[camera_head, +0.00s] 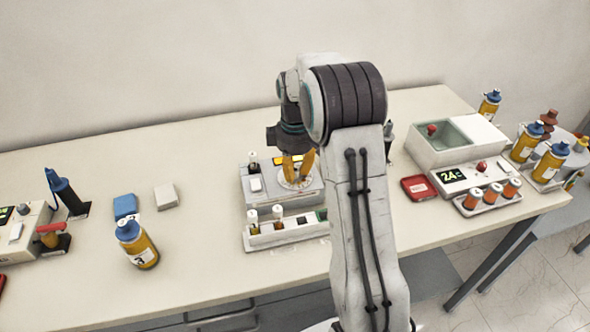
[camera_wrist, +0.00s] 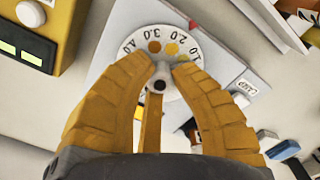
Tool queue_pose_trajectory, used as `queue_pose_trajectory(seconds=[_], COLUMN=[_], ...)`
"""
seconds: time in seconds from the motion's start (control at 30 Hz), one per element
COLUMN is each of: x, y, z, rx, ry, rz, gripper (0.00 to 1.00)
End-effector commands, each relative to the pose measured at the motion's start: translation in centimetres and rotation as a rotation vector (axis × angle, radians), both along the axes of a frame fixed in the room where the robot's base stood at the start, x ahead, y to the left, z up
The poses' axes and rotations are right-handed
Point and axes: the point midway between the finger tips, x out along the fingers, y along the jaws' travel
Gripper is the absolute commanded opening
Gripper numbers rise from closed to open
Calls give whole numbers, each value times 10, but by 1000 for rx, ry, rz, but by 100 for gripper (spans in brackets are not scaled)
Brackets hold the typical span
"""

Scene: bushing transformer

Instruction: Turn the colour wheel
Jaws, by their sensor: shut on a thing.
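The colour wheel (camera_wrist: 134,41) is a pale round disc with printed numbers and yellow to orange dots, set on a grey box (camera_wrist: 215,45). In the head view the wheel (camera_head: 291,184) shows only partly below my gripper, on the same grey box (camera_head: 248,197). My gripper (camera_wrist: 163,72) has yellow fingers pointing down at the wheel. They are shut on the wheel's small central knob (camera_wrist: 158,86), one finger on each side. A red mark (camera_wrist: 194,27) sits at the box by the wheel's rim.
A rack with capped vials (camera_head: 290,231) stands in front of the box. A yellow bottle (camera_head: 140,246), a blue block (camera_head: 125,206) and a white block (camera_head: 166,196) are to the left. A white bath (camera_head: 455,141) stands to the right. Table between bottle and rack is clear.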

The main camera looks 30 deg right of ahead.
Motion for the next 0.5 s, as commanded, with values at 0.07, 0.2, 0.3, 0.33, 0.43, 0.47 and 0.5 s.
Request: queue_pose_trajectory(seconds=[0.07,0.2,0.3,0.33,0.43,0.47,0.5], x=[-1,-1,-1,-1,-1,-2,-2], y=[0,0,0,0,0,0,0], z=[-2,-2,-2,-2,-2,-2,-3], rx=[1,1,2,1,1,1,1], ry=[6,6,6,7,7,7,7], rz=[-36,-87,-110,-115,-124,-126,-127], gripper=[0,0,0,0,0,0,0])
